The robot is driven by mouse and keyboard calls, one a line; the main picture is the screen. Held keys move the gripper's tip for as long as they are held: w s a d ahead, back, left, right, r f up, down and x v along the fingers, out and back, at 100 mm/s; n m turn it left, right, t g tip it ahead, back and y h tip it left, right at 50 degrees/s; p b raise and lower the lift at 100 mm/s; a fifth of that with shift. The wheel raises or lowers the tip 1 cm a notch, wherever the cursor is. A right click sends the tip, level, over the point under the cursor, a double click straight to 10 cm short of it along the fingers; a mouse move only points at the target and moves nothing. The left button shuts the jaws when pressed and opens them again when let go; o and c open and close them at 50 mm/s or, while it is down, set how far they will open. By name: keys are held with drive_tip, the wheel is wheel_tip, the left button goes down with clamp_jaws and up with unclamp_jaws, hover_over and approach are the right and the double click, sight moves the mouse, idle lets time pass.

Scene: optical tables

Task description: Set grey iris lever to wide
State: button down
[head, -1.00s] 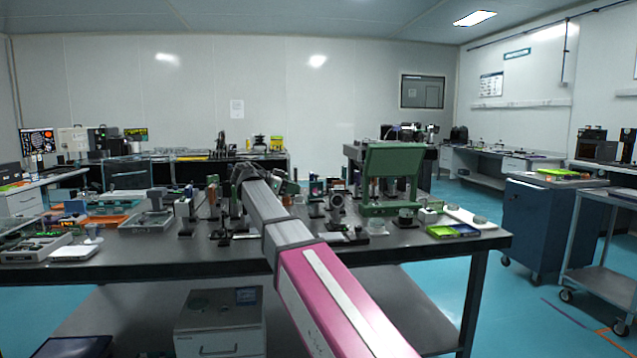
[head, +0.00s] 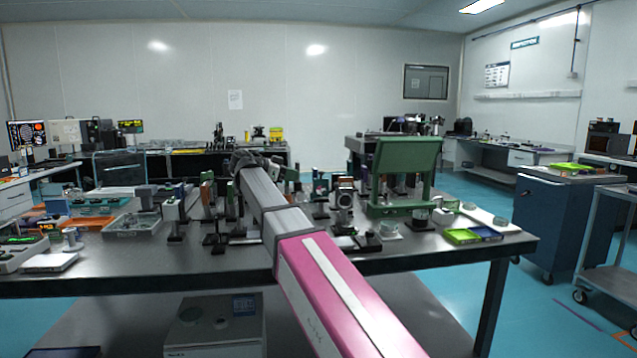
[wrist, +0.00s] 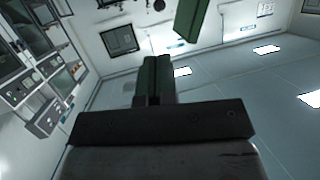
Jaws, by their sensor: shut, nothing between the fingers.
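My arm reaches forward over the optical table (head: 300,262), and my gripper (head: 243,161) is a small dark shape at its far end in the head view. In the wrist view my gripper (wrist: 153,78) shows as a dark bar with narrow dark green fingers, shut and empty. A dark round mount with a central opening (head: 344,198) stands on the table to the right of my arm; it may be an iris. I cannot make out a grey lever on it. My gripper is to its left, apart from it. The wrist view shows no iris that I can identify.
A green upright frame (head: 404,160) stands right of the round mount. Several posts and optics crowd the table around my arm. Green and blue trays (head: 463,236) lie near the right edge. A grey bin (head: 132,225) is at the left. A blue cabinet (head: 562,225) stands at right.

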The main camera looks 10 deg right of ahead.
approach(339, 190)
drive_tip(key=d, duration=0.1)
drive_tip(key=w+d, duration=0.1)
drive_tip(key=d, duration=0.3)
drive_tip(key=shift+w+f, duration=0.15)
drive_tip(key=shift+w, duration=0.25)
drive_tip(key=shift+d, duration=0.1)
